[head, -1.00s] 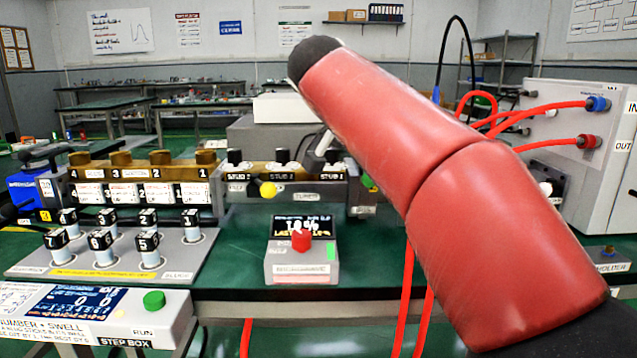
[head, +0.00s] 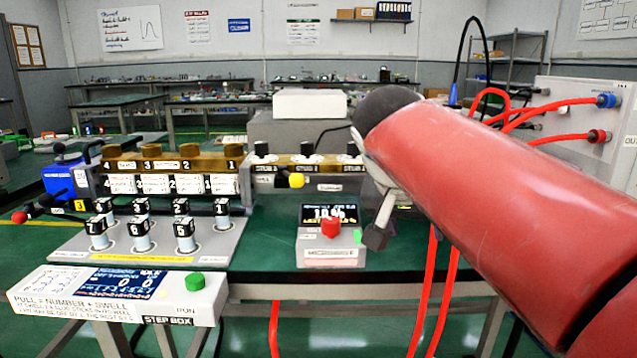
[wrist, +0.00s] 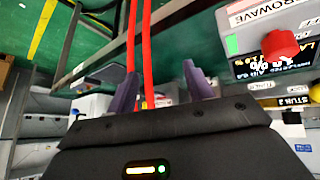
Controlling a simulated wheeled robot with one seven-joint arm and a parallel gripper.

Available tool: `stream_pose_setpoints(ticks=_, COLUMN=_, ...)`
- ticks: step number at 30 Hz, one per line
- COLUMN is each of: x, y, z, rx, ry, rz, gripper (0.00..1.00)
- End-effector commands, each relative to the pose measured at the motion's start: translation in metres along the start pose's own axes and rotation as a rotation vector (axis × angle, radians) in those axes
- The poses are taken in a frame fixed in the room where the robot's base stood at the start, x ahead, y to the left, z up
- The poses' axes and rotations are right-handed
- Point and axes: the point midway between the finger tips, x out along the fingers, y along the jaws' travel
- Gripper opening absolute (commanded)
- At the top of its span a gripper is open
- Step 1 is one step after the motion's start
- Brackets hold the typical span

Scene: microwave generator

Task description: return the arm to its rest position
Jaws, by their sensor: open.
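My red arm (head: 500,190) reaches in from the right of the head view. My gripper (head: 375,237) hangs below its dark end, to the right of the microwave box, partly hidden by the arm. In the wrist view my gripper (wrist: 156,92) shows two purple-grey fingers spread apart with no object held between them. Two red cables run behind the fingers. The microwave box (head: 330,258), with a red knob (head: 331,227) and a small display, stands on the green bench. In the wrist view the red knob (wrist: 279,45) is at upper right, apart from the fingers.
A plate of numbered black-topped pegs (head: 183,232) and a white step box (head: 120,297) with a green button stand at the left. The brass-topped row (head: 172,165) lies behind. Red cables (head: 428,290) hang at the bench front. A white cabinet (head: 590,130) stands at right.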

Motion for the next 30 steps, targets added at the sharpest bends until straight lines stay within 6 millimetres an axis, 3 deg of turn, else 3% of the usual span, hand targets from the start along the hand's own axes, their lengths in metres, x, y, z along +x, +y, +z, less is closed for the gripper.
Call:
stream_pose_setpoints(ticks=3, x=0.015, y=0.022, z=0.050, rx=-0.091, ry=-0.044, rz=-0.064, gripper=0.52)
stream_pose_setpoints(ticks=9, x=0.052, y=0.047, z=0.153, rx=-0.234, ry=-0.092, rz=-0.219, gripper=0.52)
stream_pose_setpoints(ticks=12, x=0.068, y=0.053, z=0.194, rx=-0.274, ry=-0.095, rz=-0.278, gripper=0.52)
stream_pose_setpoints(ticks=15, x=0.079, y=0.055, z=0.221, rx=-0.296, ry=-0.091, rz=-0.318, gripper=0.52)
stream_pose_setpoints(ticks=20, x=0.086, y=0.056, z=0.237, rx=-0.311, ry=-0.088, rz=-0.341, gripper=0.52)
stream_pose_setpoints(ticks=30, x=0.087, y=0.056, z=0.238, rx=-0.312, ry=-0.089, rz=-0.342, gripper=0.52)
